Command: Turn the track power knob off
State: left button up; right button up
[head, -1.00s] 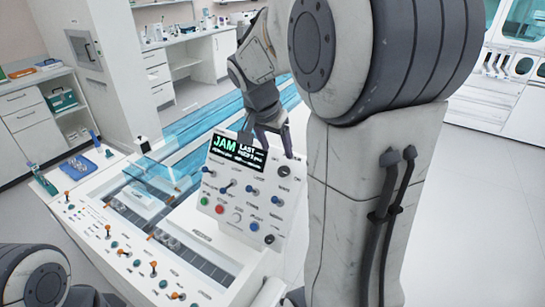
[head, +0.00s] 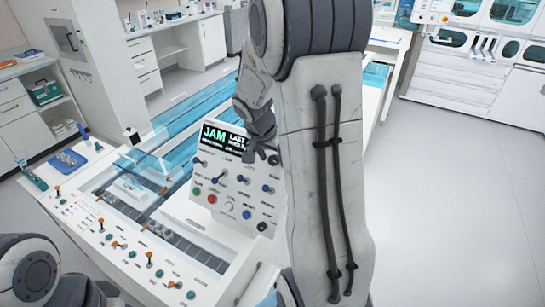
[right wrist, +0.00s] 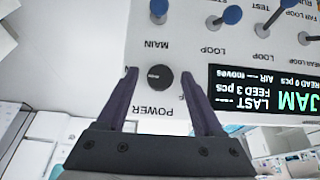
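The power knob (right wrist: 160,78) is a round black knob on the white control panel (right wrist: 215,55), above the upside-down word POWER in the right wrist view. My right gripper (right wrist: 159,72) is open, with one dark finger on each side of the knob and a gap at both sides. Whether the fingertips touch the panel I cannot tell. A finger partly hides the lettering beside the knob. In the head view my right gripper (head: 260,154) is at the panel's upper right corner, partly covering the display. My left gripper is not in view.
The display (right wrist: 265,90) reads JAM. Blue-tipped toggle switches, such as the MAIN one (right wrist: 159,9), sit close to the knob. The panel also has a red button (head: 212,198). The tube track (head: 150,205) with orange-tipped levers lies left of the panel.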

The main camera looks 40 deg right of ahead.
grip_shut()
jog(key=shift+w+n, duration=0.1)
jog(key=shift+n, duration=0.2)
jog(key=shift+w+a+f+n+g+h+b, duration=0.1)
jog(key=shift+n+g+h+b, duration=0.2)
jog(key=shift+n+g+b, duration=0.2)
jog(key=shift+w+f+n+g+h+b, duration=0.1)
jog(key=shift+n+g+h+b, duration=0.2)
jog(key=shift+n+g+b, duration=0.15)
jog(key=n+g+h, duration=0.1)
jog(key=n+g+b, duration=0.1)
jog(key=n, duration=0.1)
jog(key=shift+w+a+h, duration=0.1)
jog(key=shift+a+h, duration=0.05)
jog(key=shift+h, duration=0.25)
jog(key=n+g+h, duration=0.1)
jog(key=n, duration=0.1)
jog(key=n+h+b, duration=0.1)
jog(key=n, duration=0.1)
jog(key=shift+w+a+f+g+h, duration=0.1)
jog(key=shift+a+f+g+h, duration=0.05)
jog(key=shift+g+h, duration=0.25)
jog(key=n+h+b, duration=0.1)
jog(key=n+h, duration=0.1)
jog(key=n, duration=0.2)
jog(key=shift+f+h, duration=0.1)
jog(key=shift+h, duration=0.2)
jog(key=shift+o, duration=0.6)
grip_release()
jog(key=shift+a, duration=0.1)
